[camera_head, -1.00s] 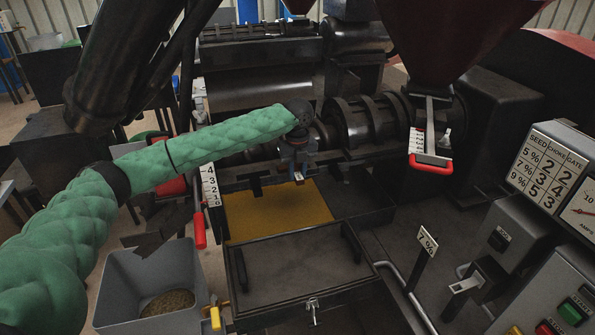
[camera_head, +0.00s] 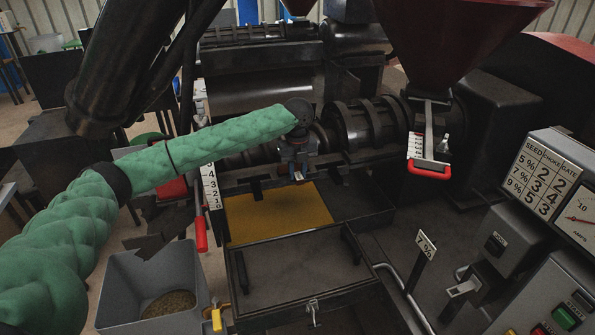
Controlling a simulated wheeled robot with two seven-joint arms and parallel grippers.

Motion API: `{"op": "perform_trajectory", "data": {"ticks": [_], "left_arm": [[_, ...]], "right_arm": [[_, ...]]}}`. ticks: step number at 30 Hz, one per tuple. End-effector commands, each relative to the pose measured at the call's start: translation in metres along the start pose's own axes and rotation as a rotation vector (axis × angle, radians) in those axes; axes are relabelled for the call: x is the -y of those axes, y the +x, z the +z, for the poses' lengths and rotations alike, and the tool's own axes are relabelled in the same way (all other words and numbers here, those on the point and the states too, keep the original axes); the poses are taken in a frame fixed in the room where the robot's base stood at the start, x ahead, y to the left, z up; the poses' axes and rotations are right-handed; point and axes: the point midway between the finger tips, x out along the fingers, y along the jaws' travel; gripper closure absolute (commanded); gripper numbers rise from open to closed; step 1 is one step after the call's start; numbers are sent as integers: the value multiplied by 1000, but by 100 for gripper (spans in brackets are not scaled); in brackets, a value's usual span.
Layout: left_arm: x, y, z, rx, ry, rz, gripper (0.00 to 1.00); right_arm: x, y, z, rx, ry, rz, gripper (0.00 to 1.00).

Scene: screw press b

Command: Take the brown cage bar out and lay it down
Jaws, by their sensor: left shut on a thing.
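My left gripper (camera_head: 298,174) hangs at the front of the dark press cage (camera_head: 365,122), below the end of my green-sleeved arm. Its jaws are shut on a small piece, of which only a short brownish, light-edged end shows between the fingertips. I take this to be the brown cage bar; most of it is hidden by the gripper. The piece is above the back edge of a yellow-brown surface (camera_head: 280,215). I cannot tell whether it still touches the cage. My right gripper is not in view.
A dark tray (camera_head: 300,262) with raised handles lies in front, its floor bare. A grey bin (camera_head: 120,285) with grain stands at lower left. A red-handled lever (camera_head: 201,232) and number scale are left. The red hopper (camera_head: 455,40) and control panel (camera_head: 545,185) are right.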

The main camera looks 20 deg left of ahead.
Motion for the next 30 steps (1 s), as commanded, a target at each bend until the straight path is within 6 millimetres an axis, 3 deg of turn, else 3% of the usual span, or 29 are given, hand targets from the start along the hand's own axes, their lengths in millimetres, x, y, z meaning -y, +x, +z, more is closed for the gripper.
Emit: {"op": "perform_trajectory", "data": {"ticks": [15, 30], "left_arm": [[0, -23, 0, 0, 0, -1, 100], [1, -23, -1, 1, -67, -1, 100]], "right_arm": [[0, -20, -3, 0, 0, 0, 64], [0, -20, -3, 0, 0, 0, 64]]}}
